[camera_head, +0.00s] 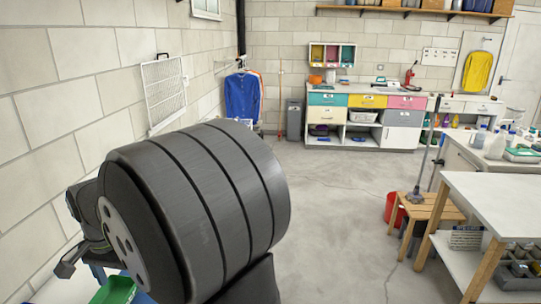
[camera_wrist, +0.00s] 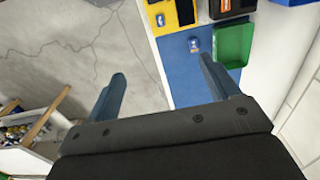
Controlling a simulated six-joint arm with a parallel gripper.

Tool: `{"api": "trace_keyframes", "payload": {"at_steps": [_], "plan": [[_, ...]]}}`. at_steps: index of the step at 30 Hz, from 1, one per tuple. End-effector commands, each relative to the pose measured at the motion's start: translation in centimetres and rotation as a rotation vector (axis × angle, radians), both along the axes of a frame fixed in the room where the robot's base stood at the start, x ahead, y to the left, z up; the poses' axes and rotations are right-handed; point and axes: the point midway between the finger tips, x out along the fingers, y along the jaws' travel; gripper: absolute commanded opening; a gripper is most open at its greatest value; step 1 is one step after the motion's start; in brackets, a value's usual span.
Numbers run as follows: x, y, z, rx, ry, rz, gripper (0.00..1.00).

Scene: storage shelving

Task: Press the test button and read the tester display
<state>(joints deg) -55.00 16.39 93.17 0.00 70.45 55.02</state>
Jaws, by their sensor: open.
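My gripper (camera_wrist: 163,72) is open and empty in the wrist view, its two blue-grey fingers wide apart above a worktop and the floor beside it. A yellow and black object (camera_wrist: 174,14) lies at the top of the wrist view, cut off by the frame edge; it may be the tester. I cannot make out a test button or a display on it. A small blue and white item (camera_wrist: 194,44) lies on a blue mat (camera_wrist: 182,72), near the right finger. In the head view my arm hides most of the worktop.
A green tray (camera_wrist: 234,42) sits right of the blue mat, near the right finger; it also shows in the head view (camera_head: 114,291). A dark bin (camera_wrist: 230,6) stands beyond it. A white bench (camera_head: 500,200) and a wooden stool (camera_head: 428,208) stand right. The middle floor is clear.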

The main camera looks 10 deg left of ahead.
Motion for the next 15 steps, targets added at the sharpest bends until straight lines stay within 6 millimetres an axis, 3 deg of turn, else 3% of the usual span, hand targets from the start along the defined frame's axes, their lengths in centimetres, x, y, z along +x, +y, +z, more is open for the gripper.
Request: {"api": "trace_keyframes", "payload": {"at_steps": [1, 12, 15], "plan": [[0.0, 0.0, -0.01, 0.0, 0.0, 0.0, 0.71], [0.0, 0.0, -0.02, 0.0, 0.0, 0.0, 0.0], [0.0, 0.0, -0.02, 0.0, 0.0, 0.0, 0.0]]}}
